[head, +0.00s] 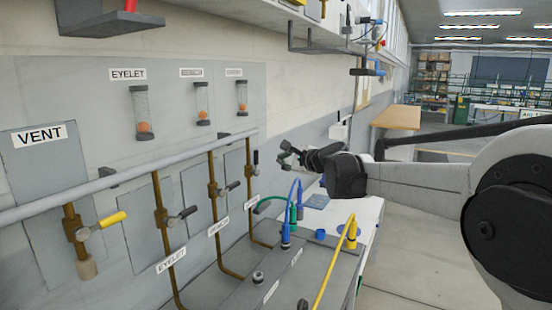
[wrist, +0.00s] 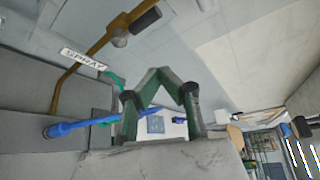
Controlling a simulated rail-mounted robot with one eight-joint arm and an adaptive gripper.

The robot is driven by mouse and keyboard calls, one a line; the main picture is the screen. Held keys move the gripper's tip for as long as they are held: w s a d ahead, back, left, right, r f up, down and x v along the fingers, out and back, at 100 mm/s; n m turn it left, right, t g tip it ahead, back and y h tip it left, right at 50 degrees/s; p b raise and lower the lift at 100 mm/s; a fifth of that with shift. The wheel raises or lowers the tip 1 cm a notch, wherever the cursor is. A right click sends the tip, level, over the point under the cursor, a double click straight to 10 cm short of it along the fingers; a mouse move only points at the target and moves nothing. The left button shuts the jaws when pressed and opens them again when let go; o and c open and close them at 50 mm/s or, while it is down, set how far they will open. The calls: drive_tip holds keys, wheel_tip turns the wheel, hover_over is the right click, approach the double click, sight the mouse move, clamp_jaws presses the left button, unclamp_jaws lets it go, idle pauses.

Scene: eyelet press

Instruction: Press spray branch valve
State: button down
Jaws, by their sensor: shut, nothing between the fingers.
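The spray branch is a brass pipe (wrist: 72,75) with the SPRAY label (wrist: 83,60) beside it in the wrist view. Its valve (wrist: 119,40) has a dark handle (wrist: 147,19) at the top. In the head view the rightmost brass branch (head: 249,185) has a small, hard-to-read label, and its dark valve handle (head: 256,157) is just left of my gripper. My gripper (head: 284,160) is shut and empty, apart from the handle. Its green fingers with dark tips (wrist: 160,93) also show in the wrist view, with the valve above and left of them.
The VENT branch has a yellow handle (head: 112,220) at left. Other branches have dark handles (head: 187,212). A grey pipe (head: 130,176) runs along the wall. Blue and green hoses (head: 287,228) and a yellow hose (head: 333,262) rise from the bench below my gripper. The floor at right is clear.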

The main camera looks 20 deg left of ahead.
drive_tip(key=shift+s+d, duration=0.4)
drive_tip(key=shift+d, duration=0.25)
drive_tip(key=shift+s+d, duration=0.4)
drive_tip(key=shift+d, duration=0.2)
drive_tip(key=s+d+n+h, duration=0.3)
drive_tip(key=s+d, duration=0.4)
drive_tip(key=d, duration=0.6)
drive_tip(key=s+d+n+h, duration=0.25)
drive_tip(key=s+d, duration=0.45)
drive_tip(key=d, duration=0.6)
drive_tip(key=s+d+f+n+h, duration=0.2)
drive_tip(key=s+d+f, duration=0.3)
drive_tip(key=s+d, duration=0.4)
drive_tip(key=s+d+f+n+h, duration=0.1)
drive_tip(key=s+d+f+h, duration=0.2)
drive_tip(key=s+d, duration=0.6)
drive_tip(key=s+d+f+n+h, duration=0.2)
drive_tip(key=s+d+f, duration=0.5)
drive_tip(key=s+d, duration=0.1)
drive_tip(key=shift+s+d+f+n+g, duration=0.35)
drive_tip(key=shift+s+d+f+g, duration=0.05)
drive_tip(key=shift+d, duration=0.35)
